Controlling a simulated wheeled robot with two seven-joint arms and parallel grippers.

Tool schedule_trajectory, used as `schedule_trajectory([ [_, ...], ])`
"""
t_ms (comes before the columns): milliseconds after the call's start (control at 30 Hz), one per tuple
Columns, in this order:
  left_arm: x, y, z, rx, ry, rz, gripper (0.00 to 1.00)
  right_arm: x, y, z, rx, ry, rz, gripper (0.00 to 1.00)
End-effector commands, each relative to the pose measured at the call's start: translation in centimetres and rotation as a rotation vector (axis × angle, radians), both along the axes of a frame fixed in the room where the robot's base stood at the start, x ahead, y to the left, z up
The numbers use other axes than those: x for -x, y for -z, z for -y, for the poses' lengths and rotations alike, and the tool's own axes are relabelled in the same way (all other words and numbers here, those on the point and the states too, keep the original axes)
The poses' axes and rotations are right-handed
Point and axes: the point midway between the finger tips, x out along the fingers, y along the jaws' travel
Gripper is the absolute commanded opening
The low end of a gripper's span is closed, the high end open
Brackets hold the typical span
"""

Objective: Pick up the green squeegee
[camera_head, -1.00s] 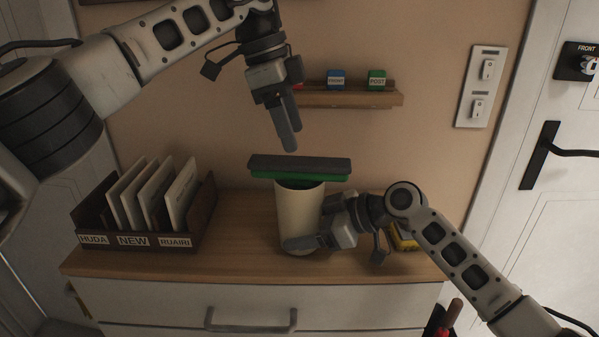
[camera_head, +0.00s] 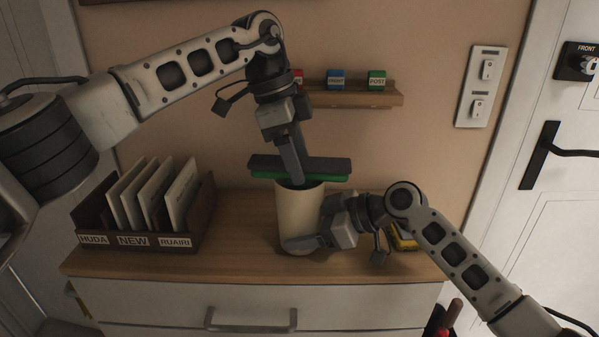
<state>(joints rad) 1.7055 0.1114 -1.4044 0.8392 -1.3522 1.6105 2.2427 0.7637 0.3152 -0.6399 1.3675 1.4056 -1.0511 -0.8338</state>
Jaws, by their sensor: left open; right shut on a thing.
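The green squeegee (camera_head: 325,175) has a long dark and green head lying across the top of a cream cylindrical holder (camera_head: 299,218). Its handle is hidden, apparently inside the holder. My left gripper (camera_head: 292,172) is open and points down over the left part of the squeegee head, its fingers overlapping the head in the picture. I cannot tell whether they touch it. My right gripper (camera_head: 310,240) is shut on the cream holder low on its right side. The holder stands upright on the wooden cabinet top (camera_head: 235,230).
A dark wooden sorter (camera_head: 190,240) with several upright cards stands at the left. A wall shelf (camera_head: 350,97) with small coloured blocks is above and behind. A yellow item (camera_head: 402,240) sits behind my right wrist. A drawer handle (camera_head: 251,325) juts out in front.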

Motion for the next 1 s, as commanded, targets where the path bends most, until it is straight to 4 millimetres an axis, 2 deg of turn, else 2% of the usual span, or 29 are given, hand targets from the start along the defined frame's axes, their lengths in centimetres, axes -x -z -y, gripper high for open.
schedule_trajectory([
  [467,-0.01,0.35,-0.03,0.0,-0.001,0.0,0.62,0.01,-0.04,-0.01,-0.001,0.0,0.0,0.59],
  [667,0.0,0.34,-0.03,0.0,-0.001,0.0,0.09,0.01,-0.05,-0.02,-0.001,0.0,0.0,0.59],
  [1000,-0.01,-0.24,0.01,0.001,-0.001,0.002,0.09,0.01,-0.05,-0.02,-0.001,0.0,0.0,0.59],
])
